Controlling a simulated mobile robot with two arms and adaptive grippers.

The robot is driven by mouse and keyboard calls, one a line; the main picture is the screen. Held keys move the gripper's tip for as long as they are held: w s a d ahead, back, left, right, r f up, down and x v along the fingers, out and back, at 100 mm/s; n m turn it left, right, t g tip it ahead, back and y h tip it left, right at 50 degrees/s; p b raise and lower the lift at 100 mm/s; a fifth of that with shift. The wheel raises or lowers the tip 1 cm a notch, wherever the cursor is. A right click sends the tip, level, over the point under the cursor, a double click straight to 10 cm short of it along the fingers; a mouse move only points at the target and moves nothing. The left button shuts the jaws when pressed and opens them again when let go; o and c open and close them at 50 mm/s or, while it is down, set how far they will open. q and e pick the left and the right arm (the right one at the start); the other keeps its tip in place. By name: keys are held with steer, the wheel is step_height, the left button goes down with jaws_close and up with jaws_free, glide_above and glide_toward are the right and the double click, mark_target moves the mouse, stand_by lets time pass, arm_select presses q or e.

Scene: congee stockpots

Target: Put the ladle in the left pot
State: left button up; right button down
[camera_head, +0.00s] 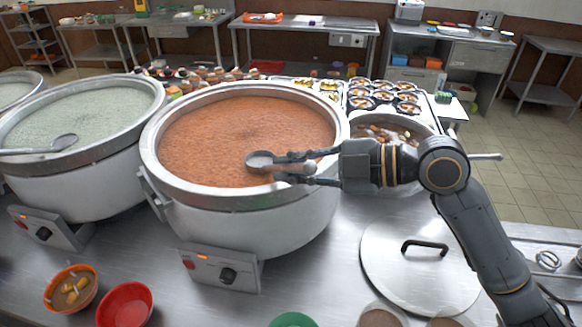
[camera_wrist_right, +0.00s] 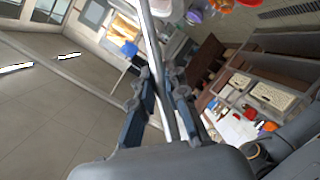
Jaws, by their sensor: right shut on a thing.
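My right gripper (camera_head: 315,168) is shut on the handle of a metal ladle (camera_head: 262,160). The ladle's bowl points left over the orange congee in the middle pot (camera_head: 240,198); I cannot tell whether it touches the surface. The handle's far end sticks out to the right beyond my wrist. In the right wrist view the handle (camera_wrist_right: 151,38) runs between the fingers (camera_wrist_right: 158,82). Left of the middle pot stands a pot of pale green congee (camera_head: 75,180), with another ladle (camera_head: 62,143) lying across it, its handle toward the left. My left gripper is out of view.
Another pot (camera_head: 15,78) shows partly at the far left. A lid (camera_head: 420,265) lies on the counter at right, under my right arm. An orange bowl (camera_head: 70,288) and a red bowl (camera_head: 125,303) stand in front. Filled dark bowls (camera_head: 385,97) stand behind at right.

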steer(key=shift+f+b, duration=0.3)
steer(key=shift+b, duration=0.1)
stand_by(0.5)
steer(key=c, duration=1.3)
jaws_free()
steer(key=v, duration=1.2)
steer(key=shift+d, duration=0.1)
steer(key=shift+f, duration=0.1)
